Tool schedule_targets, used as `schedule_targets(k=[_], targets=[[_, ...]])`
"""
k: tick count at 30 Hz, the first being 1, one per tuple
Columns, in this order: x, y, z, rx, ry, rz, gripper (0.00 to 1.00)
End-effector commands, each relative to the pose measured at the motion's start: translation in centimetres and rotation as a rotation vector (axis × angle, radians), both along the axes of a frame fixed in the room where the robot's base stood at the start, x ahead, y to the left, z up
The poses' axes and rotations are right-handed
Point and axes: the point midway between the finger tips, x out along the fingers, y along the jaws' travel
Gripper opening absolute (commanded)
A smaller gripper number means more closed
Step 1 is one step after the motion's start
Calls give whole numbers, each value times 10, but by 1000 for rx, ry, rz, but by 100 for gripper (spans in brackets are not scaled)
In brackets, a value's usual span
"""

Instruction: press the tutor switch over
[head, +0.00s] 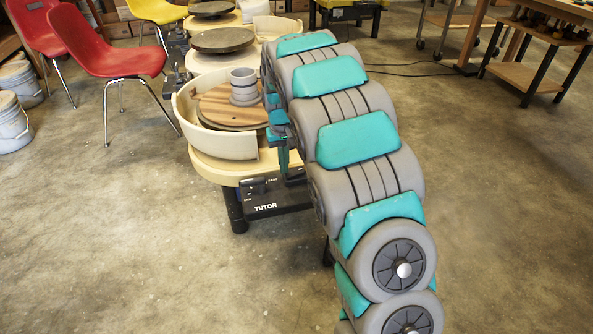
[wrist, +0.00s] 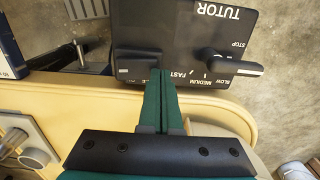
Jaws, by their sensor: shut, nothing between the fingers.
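The black control panel marked TUTOR (head: 265,208) is on the front of the nearest pottery wheel; it also fills the top of the wrist view (wrist: 185,35). A dark rectangular switch (wrist: 136,66) sits at the panel's left in that view; which way it is tipped I cannot tell. A speed lever (wrist: 235,66) sticks out at the right, by the STOP to FAST labels. My gripper (wrist: 161,74) is shut and empty, its green fingertips over the panel just right of the switch. Contact is unclear. In the head view my arm hides the switch.
The wheel's cream splash pan (head: 222,143) holds a wooden bat (head: 222,105) with a grey pot (head: 244,86). More wheels (head: 222,40) stand in a row behind. Red chairs (head: 105,45) and buckets (head: 14,120) are at left. The concrete floor in front is clear.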

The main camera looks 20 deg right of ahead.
Motion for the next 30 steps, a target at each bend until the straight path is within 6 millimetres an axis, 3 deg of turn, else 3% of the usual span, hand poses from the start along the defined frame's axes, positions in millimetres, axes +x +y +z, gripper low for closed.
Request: schedule_targets(k=[30], targets=[[0,54,5,-1,1,1,0]])
